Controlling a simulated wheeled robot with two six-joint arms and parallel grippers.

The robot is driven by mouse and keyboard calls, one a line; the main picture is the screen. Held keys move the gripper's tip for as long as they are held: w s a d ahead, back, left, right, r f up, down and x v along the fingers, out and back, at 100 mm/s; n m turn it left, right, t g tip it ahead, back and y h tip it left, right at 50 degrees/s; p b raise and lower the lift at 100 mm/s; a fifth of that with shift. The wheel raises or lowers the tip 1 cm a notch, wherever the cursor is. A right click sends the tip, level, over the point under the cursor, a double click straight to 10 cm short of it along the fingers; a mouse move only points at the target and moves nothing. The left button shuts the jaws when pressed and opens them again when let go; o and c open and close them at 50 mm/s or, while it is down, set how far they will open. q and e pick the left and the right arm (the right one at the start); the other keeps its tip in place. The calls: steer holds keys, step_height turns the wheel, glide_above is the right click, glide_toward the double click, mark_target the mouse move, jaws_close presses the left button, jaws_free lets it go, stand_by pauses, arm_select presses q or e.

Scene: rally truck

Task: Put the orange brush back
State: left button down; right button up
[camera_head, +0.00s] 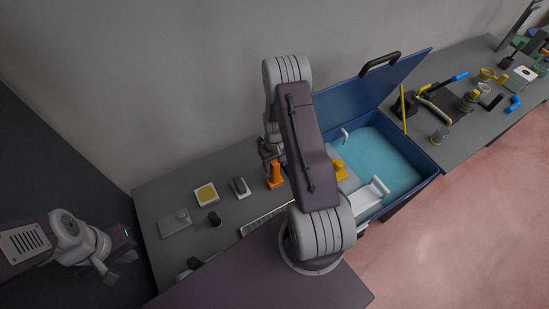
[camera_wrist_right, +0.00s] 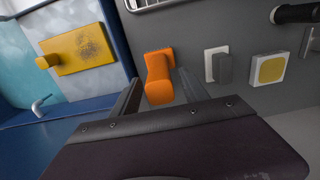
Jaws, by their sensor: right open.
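The orange brush (camera_head: 276,176) stands upright on the grey bench, left of the blue case. In the right wrist view the orange brush (camera_wrist_right: 158,78) shows its handle end toward the camera, between the two finger tips. My right gripper (camera_head: 268,157) is at the brush in the head view, partly hidden by its own arm. In the wrist view my right gripper (camera_wrist_right: 160,92) is open, with a finger on either side of the brush; I cannot tell whether they touch it. My left gripper (camera_head: 112,264) hangs at the far left, away from the brush, its jaws unclear.
The open blue case (camera_head: 434,165) holds a teal surface and a yellow block (camera_head: 340,171). Left of the brush are a grey block (camera_head: 239,187), a yellow-faced square (camera_head: 206,194) and a black cylinder (camera_head: 214,219). Several tools lie on the bench at right.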

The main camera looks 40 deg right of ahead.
step_height(320, 180, up, 7)
steer(key=b, duration=0.3)
steer(key=shift+w, duration=0.1)
steer(key=shift+r, duration=0.4)
